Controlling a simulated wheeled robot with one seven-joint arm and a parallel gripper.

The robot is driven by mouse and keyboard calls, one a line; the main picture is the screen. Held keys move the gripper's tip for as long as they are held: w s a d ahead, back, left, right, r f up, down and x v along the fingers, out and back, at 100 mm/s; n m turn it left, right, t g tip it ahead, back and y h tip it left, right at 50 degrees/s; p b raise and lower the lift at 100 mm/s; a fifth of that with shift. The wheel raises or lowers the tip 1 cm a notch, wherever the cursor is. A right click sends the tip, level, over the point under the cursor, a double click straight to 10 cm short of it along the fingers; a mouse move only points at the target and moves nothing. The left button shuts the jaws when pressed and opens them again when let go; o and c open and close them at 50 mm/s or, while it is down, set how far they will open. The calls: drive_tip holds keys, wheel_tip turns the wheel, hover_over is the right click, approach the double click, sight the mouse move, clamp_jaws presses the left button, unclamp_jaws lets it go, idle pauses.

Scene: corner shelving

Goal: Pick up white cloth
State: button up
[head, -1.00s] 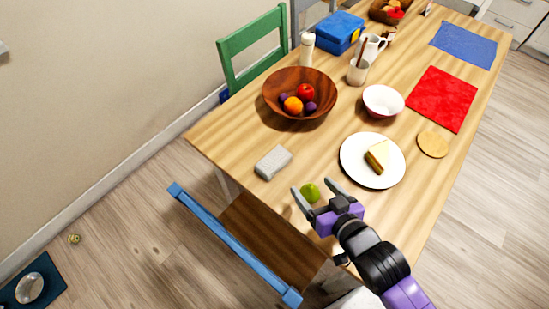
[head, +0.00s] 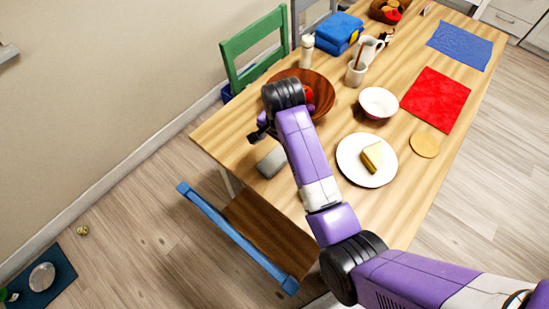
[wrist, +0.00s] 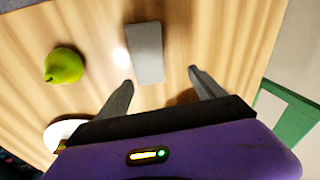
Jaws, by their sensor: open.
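The white cloth looks like a light grey, flat rectangular block. It lies on the table near its left edge in the head view (head: 271,163), partly hidden by my arm. In the wrist view the cloth (wrist: 147,52) lies just beyond my fingertips, nearer the left finger. My gripper (wrist: 160,78) is open and empty, with the fingers spread wider than the cloth. In the head view my gripper (head: 257,134) shows only in part, just above the cloth in the picture, beside the wooden bowl.
The wooden bowl of fruit (head: 322,84) is close behind my wrist. A green pear (wrist: 64,66) lies left of the cloth in the wrist view. A plate with a sandwich (head: 350,171) and a white bowl (head: 379,101) stand to the right. Bare table surrounds the cloth.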

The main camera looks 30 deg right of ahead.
drive_tip(key=shift+s+a+r+m+g+y, duration=0.3)
drive_tip(key=shift+s+a+r+m+g, duration=0.5)
drive_tip(key=shift+g, duration=0.3)
wheel_tip(320, 180, down, 2)
drive_tip(key=shift+f, duration=0.15)
drive_tip(key=shift+w+f+p, duration=0.1)
drive_tip(key=shift+f+p, duration=0.5)
drive_tip(key=shift+f, duration=2.05)
drive_tip(key=c, duration=1.5)
drive_tip(key=shift+o, duration=0.2)
drive_tip(key=shift+r, duration=0.1)
wheel_tip(320, 180, up, 10)
drive_tip(key=r, duration=0.1)
wheel_tip(320, 180, up, 9)
drive_tip(key=p, duration=0.6)
hover_over(274, 159)
